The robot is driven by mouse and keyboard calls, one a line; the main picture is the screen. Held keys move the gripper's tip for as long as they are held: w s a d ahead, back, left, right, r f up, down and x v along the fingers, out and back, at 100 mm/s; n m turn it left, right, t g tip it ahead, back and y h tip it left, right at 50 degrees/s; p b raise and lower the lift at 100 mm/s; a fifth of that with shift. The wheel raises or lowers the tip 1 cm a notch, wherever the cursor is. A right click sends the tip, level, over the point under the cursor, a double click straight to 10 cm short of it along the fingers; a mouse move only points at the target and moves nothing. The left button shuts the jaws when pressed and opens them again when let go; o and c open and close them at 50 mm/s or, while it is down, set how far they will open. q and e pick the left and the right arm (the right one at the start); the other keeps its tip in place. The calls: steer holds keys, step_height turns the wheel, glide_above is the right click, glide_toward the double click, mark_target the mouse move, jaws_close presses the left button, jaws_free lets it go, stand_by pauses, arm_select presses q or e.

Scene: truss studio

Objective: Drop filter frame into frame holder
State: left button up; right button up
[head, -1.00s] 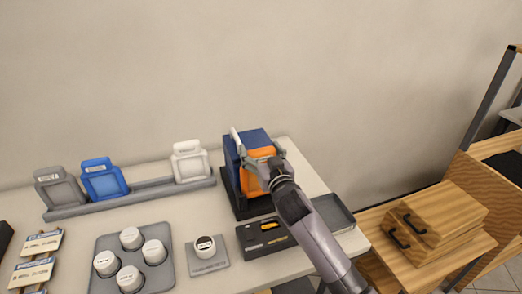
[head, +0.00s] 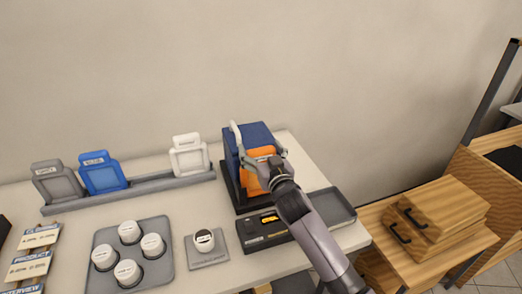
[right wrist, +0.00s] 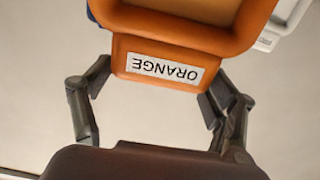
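The orange filter frame (head: 257,172) stands upright against the front of a dark blue box (head: 256,137) set in a black base (head: 229,183). In the right wrist view its labelled tab (right wrist: 166,68) lies between the fingers of my right gripper (right wrist: 158,85), which appear to touch both its sides. In the head view my right gripper (head: 270,165) is at the top of the orange frame and partly hides it. The long grey rack (head: 150,190) holds a grey frame (head: 57,184), a blue frame (head: 100,177) and a white frame (head: 189,157). My left gripper is out of view.
A tray (head: 166,228) of several white-topped jars is at the front left, with a single jar (head: 204,240) on a small plate beside it. A black device (head: 263,231) and a grey tray (head: 330,206) lie at the right. A wooden box (head: 433,222) stands beyond the table.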

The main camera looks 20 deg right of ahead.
steer(key=o, duration=0.3)
steer(key=shift+f, duration=0.1)
steer(key=shift+s, duration=0.1)
steer(key=s, duration=1.1)
steer(key=shift+s+d, duration=0.2)
steer(key=shift+s, duration=0.2)
